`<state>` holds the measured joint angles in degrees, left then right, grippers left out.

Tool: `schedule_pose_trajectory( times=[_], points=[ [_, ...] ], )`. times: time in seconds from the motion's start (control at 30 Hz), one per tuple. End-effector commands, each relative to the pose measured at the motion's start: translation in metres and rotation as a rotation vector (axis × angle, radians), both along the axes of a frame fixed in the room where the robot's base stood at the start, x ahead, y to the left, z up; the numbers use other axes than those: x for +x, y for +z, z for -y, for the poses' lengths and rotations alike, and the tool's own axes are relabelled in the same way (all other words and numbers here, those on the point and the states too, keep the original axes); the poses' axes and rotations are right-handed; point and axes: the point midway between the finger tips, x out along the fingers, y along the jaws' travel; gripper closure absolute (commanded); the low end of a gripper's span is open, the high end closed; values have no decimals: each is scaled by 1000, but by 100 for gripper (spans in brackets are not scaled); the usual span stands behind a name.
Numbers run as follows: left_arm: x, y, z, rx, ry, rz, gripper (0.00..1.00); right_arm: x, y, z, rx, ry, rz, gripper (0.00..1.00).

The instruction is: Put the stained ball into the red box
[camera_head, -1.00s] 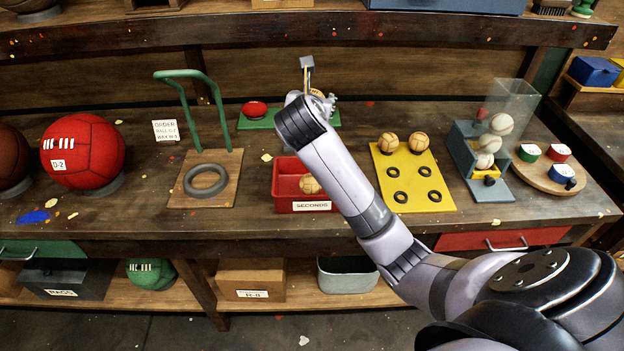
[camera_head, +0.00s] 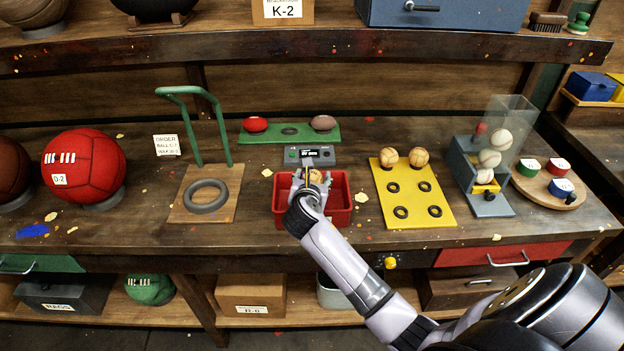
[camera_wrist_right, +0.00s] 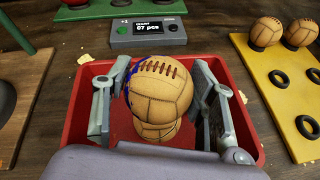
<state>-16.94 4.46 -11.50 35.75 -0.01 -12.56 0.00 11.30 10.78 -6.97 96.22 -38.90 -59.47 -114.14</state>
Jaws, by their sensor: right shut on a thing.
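The red box (camera_head: 342,213) stands on the bench near the middle; its wall also shows in the wrist view (camera_wrist_right: 78,98). The stained ball (camera_wrist_right: 165,85) is tan with dark lacing and a blue stain on its left side. My right gripper (camera_head: 311,183) is at the box, with its fingers shut on either side of this ball. In the wrist view the ball appears above or on another tan ball (camera_wrist_right: 155,131) inside the box; whether they touch I cannot tell. My left gripper is not in view.
A grey counter device (camera_head: 308,155) stands just behind the box. A yellow board (camera_head: 425,208) with two tan balls and black rings lies to the right. A wooden stand (camera_head: 225,208) with a green handle is to the left.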

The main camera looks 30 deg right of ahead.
Motion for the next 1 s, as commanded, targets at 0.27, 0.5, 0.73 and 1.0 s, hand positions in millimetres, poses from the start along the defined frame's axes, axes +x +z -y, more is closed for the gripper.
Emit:
schedule_pose_trajectory(
  times=[0.27, 0.5, 0.73, 1.0],
  points=[
    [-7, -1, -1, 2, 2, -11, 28, 0, -2, 0, 0, 0, 2, 79],
    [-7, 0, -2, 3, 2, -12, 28, 0, -6, 0, 0, -1, 1, 43],
    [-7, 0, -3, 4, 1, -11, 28, 0, -6, 0, 0, -1, 1, 28],
    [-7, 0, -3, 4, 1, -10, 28, 0, -6, 0, 0, 0, 2, 28]
  ],
)
